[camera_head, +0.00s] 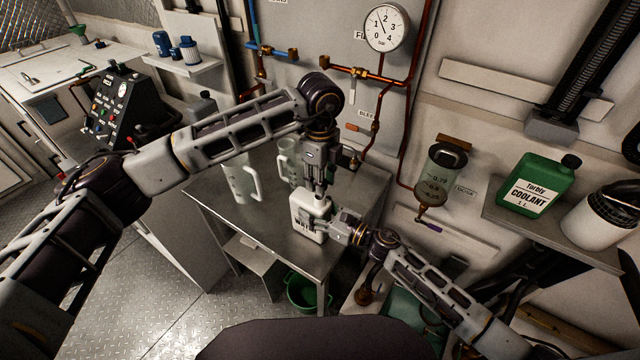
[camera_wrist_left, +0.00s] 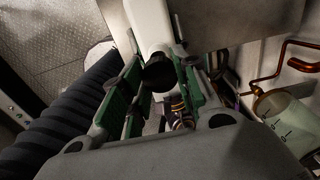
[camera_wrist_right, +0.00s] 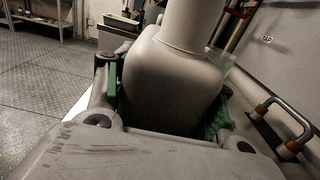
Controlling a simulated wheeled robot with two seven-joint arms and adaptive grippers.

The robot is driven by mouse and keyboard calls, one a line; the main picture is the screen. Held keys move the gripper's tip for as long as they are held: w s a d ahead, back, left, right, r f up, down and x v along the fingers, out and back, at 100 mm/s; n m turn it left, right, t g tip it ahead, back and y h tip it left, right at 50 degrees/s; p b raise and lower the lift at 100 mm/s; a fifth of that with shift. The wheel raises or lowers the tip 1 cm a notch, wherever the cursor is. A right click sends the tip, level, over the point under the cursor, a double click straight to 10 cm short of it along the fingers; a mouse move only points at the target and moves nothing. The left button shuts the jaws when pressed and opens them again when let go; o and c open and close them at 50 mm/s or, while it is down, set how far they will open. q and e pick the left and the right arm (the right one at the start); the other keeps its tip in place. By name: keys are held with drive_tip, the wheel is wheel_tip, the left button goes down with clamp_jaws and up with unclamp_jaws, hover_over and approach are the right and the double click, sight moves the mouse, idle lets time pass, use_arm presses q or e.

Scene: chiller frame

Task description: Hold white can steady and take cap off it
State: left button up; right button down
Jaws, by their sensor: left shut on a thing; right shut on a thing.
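The white can (camera_head: 309,213) stands upright on the metal table (camera_head: 225,206), its lettering partly covered by my right gripper. My right gripper (camera_head: 326,222) is shut around the can's body from the right. In the right wrist view the pale can body (camera_wrist_right: 172,85) sits between the green pads, and its upper part runs out of the top of the picture. My left gripper (camera_head: 319,190) points down from above and is shut at the top of the can. In the left wrist view the dark cap (camera_wrist_left: 158,73) is between its green finger pads. Whether the cap still touches the can is unclear.
Clear jugs (camera_head: 241,180) stand on the table left of the can. A green bucket (camera_head: 303,291) is beneath the table. Copper pipes and a gauge (camera_head: 386,27) are on the wall behind. A shelf at right holds a green coolant can (camera_head: 537,184).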

idle(0.3)
drive_tip(key=shift+c, duration=2.2)
unclamp_jaws()
drive_tip(key=shift+s+d, duration=0.1)
drive_tip(key=shift+d, duration=0.05)
drive_tip(key=v, duration=1.1)
drive_tip(key=shift+s+d, duration=0.2)
drive_tip(key=shift+d, duration=0.1)
